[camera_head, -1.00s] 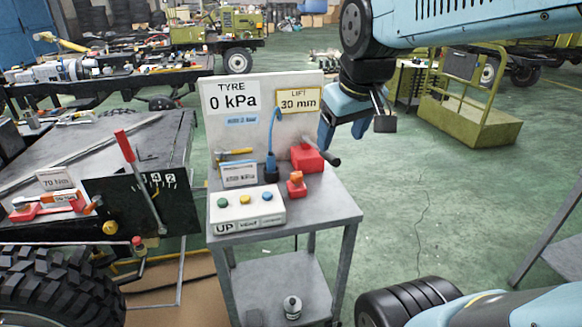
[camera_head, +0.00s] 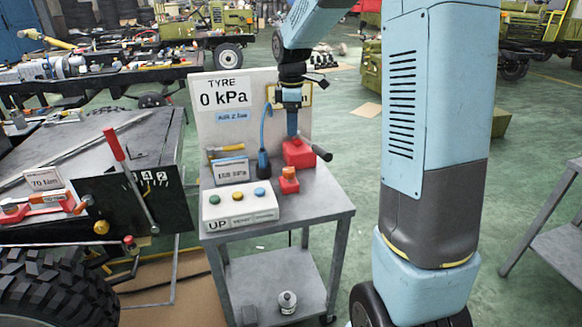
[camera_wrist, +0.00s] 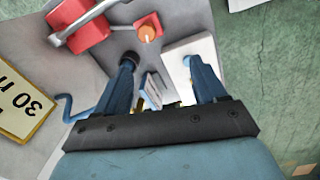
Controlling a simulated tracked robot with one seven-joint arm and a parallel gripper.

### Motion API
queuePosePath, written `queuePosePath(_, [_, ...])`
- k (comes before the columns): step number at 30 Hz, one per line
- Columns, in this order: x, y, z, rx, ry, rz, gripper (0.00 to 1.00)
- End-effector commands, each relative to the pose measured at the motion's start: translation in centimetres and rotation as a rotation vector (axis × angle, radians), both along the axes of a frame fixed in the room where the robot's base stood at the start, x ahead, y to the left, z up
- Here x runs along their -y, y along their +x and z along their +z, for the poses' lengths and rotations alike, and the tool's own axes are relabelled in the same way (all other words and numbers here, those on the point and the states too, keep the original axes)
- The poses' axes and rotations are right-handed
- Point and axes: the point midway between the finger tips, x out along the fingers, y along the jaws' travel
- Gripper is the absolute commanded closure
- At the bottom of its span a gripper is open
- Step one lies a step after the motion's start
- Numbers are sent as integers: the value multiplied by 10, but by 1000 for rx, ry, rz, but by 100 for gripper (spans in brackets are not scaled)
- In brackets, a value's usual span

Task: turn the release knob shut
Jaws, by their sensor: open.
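An orange knob (camera_head: 289,173) on a small red base stands on the grey trolley top, right of the control box; no label on it is readable. In the wrist view the orange knob (camera_wrist: 147,33) lies ahead of the fingertips, between their lines. My gripper (camera_head: 292,125) points down above and behind a red block (camera_head: 298,152) with a dark-gripped lever. In the wrist view my gripper (camera_wrist: 162,65) is open, with nothing held. The red block (camera_wrist: 85,28) is ahead and left there. Whether the fingertips touch anything in the head view cannot be told.
The white control box (camera_head: 240,207) has three coloured buttons. A blue hose (camera_head: 264,130) rises from a dark base near the red block. A back panel (camera_head: 205,125) reads 0 kPa; the "30 mm" sign (camera_wrist: 22,100) shows at left. Green floor right of the trolley is open.

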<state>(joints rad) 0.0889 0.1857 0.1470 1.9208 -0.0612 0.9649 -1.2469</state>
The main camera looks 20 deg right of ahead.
Motion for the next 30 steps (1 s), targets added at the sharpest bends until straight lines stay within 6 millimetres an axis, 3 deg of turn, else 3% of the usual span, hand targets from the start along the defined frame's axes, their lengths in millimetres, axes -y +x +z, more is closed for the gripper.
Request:
queuePosePath(3, [1,25,-26,-38,3,104,29])
queuePosePath(9, [1,47,-49,-70,8,214,29])
queuePosePath(17, [1,51,-68,-79,11,241,29])
queuePosePath(30, [1,50,-142,-79,11,238,29])
